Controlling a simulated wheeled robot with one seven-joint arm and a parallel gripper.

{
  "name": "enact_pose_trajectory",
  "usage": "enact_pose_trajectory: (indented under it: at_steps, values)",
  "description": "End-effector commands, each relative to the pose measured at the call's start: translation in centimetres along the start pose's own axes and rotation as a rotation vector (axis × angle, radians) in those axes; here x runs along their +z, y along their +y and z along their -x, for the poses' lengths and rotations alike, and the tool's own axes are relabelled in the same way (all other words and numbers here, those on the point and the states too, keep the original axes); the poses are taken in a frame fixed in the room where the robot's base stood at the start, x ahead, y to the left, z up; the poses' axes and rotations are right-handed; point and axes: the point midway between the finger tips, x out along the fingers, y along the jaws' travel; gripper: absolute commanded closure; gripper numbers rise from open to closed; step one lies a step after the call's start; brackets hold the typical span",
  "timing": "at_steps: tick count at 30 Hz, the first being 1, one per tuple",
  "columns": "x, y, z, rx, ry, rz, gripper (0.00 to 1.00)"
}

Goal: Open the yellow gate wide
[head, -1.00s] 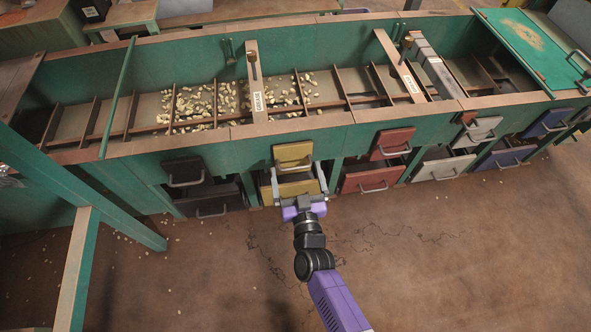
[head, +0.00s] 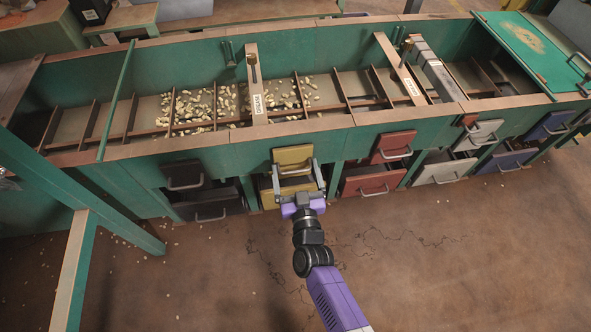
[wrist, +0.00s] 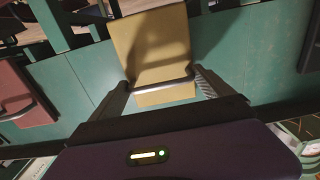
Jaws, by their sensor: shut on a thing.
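The yellow gate (head: 293,157) is a flat panel on the front of the green trough, above a yellow drawer (head: 288,184). It also shows in the wrist view (wrist: 152,45), with a grey bar handle (wrist: 160,87) across its lower part. My gripper (head: 298,170) is at the gate from the front, with a finger at each end of the handle, shut on it. In the wrist view the gripper (wrist: 163,86) spans the handle. The gate's bottom edge and the opening behind it are mostly hidden.
The trough (head: 180,146) holds loose nuts (head: 200,106) behind the gate. A black gate (head: 186,172) is to the left, a red gate (head: 393,145) to the right, with drawers below. A green post stands at left. The floor in front is mostly clear.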

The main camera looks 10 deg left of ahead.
Motion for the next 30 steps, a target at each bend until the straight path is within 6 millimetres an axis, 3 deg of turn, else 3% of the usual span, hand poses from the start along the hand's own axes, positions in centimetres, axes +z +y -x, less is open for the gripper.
enact_pose_trajectory:
  at_steps: [5, 12, 15, 19, 28, 29, 30]
  values:
    - [-0.3, 0.1, 2.6, 0.001, -0.004, 0.002, 0.82]
    - [-0.3, 0.1, 9.2, 0.0, -0.005, 0.002, 0.82]
    - [-0.2, 0.1, 11.1, 0.002, -0.003, 0.0, 0.82]
    - [0.0, 0.1, 12.3, 0.001, -0.002, 0.0, 0.82]
    - [0.1, 0.0, 12.7, 0.001, -0.001, 0.001, 0.82]
    - [0.1, 0.0, 12.7, 0.001, -0.001, 0.001, 0.07]
    - [0.1, 0.0, 12.7, 0.001, -0.001, 0.001, 0.0]
